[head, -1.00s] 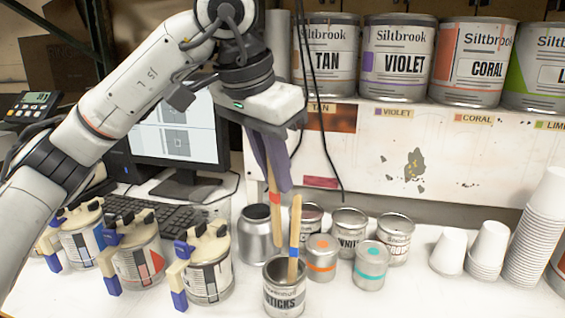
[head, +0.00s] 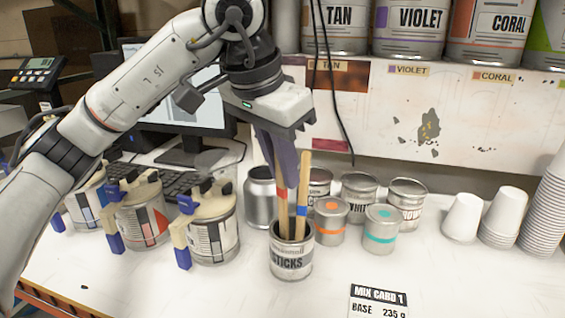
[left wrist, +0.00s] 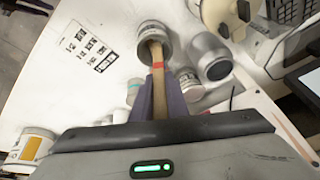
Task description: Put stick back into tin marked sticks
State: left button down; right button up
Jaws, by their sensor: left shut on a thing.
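The tin marked STICKS (head: 291,262) stands upright and open on the white bench, with a wooden stick with a blue band (head: 302,200) leaning in it. My left gripper (head: 281,182) is above the tin, its purple fingers shut on a wooden stick with a red band (head: 282,208). That stick is nearly upright and its lower end is inside the tin's mouth. In the left wrist view the held stick (left wrist: 157,80) runs from the fingers into the tin (left wrist: 152,32). Whether it touches the bottom is hidden. My right gripper is not in view.
Small tins, including an orange-marked one (head: 331,222) and a teal-marked one (head: 382,230), stand right of the tin. A plain metal can (head: 260,198) is behind. Clamped paint cans (head: 212,235) are at left, paper cups (head: 503,215) at right.

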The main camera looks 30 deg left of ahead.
aim_at(284, 191)
pick_arm(q)
jog(key=shift+s+b+x, duration=0.15)
jog(key=shift+b+x, duration=0.3)
jog(key=shift+x, duration=0.3)
jog(key=shift+s+b+x, duration=0.15)
jog(key=shift+b+x, duration=0.25)
jog(key=shift+x, duration=0.4)
jog(key=shift+a+f+b, duration=0.15)
jog(key=shift+f+b, duration=0.2)
jog(key=shift+f, duration=0.3)
jog(key=shift+w+f, duration=0.1)
jog(key=shift+f, duration=0.2)
